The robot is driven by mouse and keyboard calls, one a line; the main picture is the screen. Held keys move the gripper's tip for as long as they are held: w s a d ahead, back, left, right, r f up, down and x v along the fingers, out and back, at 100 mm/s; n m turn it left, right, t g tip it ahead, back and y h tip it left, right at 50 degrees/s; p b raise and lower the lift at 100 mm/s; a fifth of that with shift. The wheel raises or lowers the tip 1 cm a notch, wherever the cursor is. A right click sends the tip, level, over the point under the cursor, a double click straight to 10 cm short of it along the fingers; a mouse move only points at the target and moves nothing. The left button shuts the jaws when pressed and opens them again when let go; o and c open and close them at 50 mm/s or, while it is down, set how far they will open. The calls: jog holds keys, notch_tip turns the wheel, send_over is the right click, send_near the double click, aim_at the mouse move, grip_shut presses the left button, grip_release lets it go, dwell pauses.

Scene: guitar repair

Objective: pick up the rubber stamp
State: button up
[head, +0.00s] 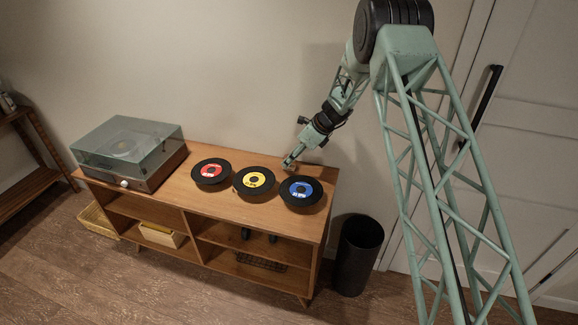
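I cannot make out a rubber stamp anywhere in the head view. My gripper (289,163) is at the end of my green arm, pointing down near the back edge of the wooden cabinet (228,228). It is just behind the blue-labelled record (301,191) and right of the yellow-labelled record (254,182). The fingers are too small to show whether they are open or shut, or whether they hold anything. I cannot tell whether they touch the cabinet top.
A red-labelled record (211,171) and a turntable with a clear lid (130,150) are further left on the cabinet. Its shelves hold a small box (160,235) and dark items. A black bin (357,255) stands right. A yellow basket (97,220) is on the floor at left.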

jog(key=shift+x, duration=1.05)
jog(key=c, duration=0.9)
